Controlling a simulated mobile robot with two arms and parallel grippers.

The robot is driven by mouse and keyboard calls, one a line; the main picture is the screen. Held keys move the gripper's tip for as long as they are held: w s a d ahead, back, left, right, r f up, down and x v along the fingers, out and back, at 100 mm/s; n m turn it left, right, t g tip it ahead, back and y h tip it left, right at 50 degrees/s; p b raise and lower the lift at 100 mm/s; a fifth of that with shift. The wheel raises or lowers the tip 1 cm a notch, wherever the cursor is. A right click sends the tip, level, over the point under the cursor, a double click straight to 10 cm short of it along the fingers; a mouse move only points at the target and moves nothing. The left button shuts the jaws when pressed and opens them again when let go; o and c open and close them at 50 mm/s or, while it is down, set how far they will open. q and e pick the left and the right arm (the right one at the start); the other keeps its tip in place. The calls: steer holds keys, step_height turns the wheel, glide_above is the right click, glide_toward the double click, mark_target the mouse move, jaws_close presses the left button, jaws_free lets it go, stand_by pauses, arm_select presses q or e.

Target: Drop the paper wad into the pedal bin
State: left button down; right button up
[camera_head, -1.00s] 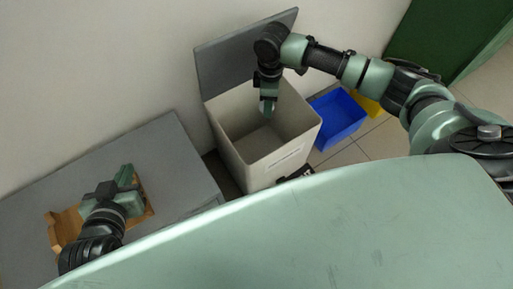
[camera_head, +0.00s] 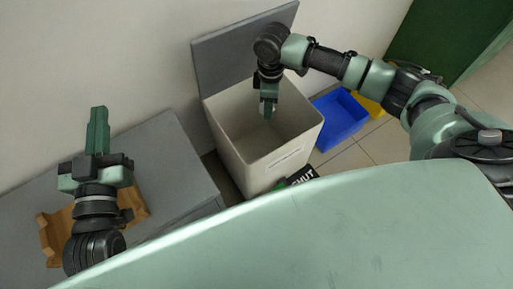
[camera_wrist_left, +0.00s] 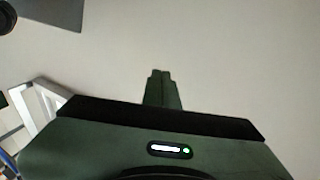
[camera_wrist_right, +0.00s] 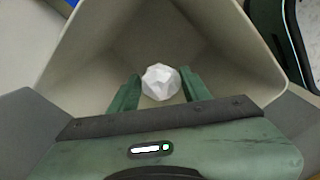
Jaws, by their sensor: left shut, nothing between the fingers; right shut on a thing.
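The pedal bin (camera_head: 240,165) is a pale square-topped bin, with its grey lid (camera_head: 232,52) up against the wall. My right gripper (camera_head: 267,113) is over the bin's open mouth, pointing down. In the right wrist view, a white faceted paper wad (camera_wrist_right: 160,82) sits between the fingertips of the right gripper (camera_wrist_right: 163,88), with the bin's inside walls behind it. The wad is hardly visible in the head view. My left gripper (camera_head: 98,112) is shut and empty, above the grey cabinet; its closed fingers also show in the left wrist view (camera_wrist_left: 162,75) against the plain wall.
A blue crate (camera_head: 340,118) and a yellow one (camera_head: 369,104) stand right of the bin.

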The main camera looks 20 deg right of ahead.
stand_by(0.3)
steer(key=o, duration=1.4)
